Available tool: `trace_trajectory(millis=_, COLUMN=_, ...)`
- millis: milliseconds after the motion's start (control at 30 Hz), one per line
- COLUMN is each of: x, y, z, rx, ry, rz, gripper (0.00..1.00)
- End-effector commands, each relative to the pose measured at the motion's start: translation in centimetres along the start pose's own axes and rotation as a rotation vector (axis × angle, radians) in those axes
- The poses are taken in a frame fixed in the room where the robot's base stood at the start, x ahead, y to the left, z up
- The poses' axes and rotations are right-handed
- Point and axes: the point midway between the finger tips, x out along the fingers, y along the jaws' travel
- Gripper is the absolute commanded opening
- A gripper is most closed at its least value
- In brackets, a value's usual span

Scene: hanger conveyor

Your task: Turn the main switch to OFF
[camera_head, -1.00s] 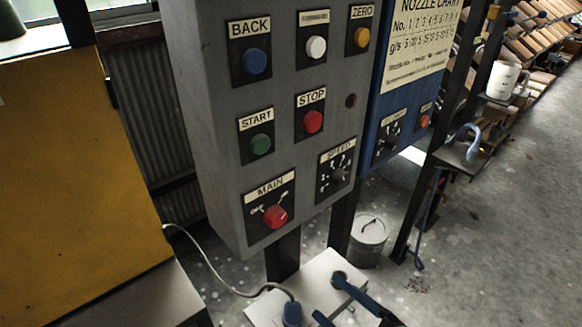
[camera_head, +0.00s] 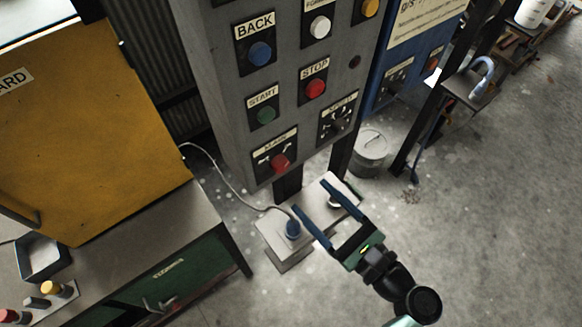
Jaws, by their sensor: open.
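The main switch (camera_head: 280,163) is a red knob on a black plate labelled MAIN, low on the left of the grey control panel (camera_head: 228,140). The printing beside the knob is too small to read here. My gripper (camera_head: 310,196) is open and empty, with its two blue fingers spread. In the picture its fingertips lie below the switch and apart from it. Nothing covers the knob.
START (camera_head: 267,115), STOP (camera_head: 316,89), BACK (camera_head: 260,53) and a speed dial (camera_head: 338,122) sit close around the switch. A white box (camera_head: 272,228) with a blue plug (camera_head: 293,229) stands under the panel. A yellow cabinet (camera_head: 90,130) and a bench (camera_head: 195,215) stand left.

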Motion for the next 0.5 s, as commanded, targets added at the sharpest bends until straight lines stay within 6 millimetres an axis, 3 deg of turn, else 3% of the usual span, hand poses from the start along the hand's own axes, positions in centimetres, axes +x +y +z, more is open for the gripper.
trace_trajectory(millis=200, x=4.5, y=0.0, z=0.2, rx=-0.001, ry=0.0, rz=0.003, gripper=0.72)
trace_trajectory(millis=500, x=7.5, y=-0.1, z=0.1, rx=-0.002, ry=0.001, rz=0.0, gripper=0.72)
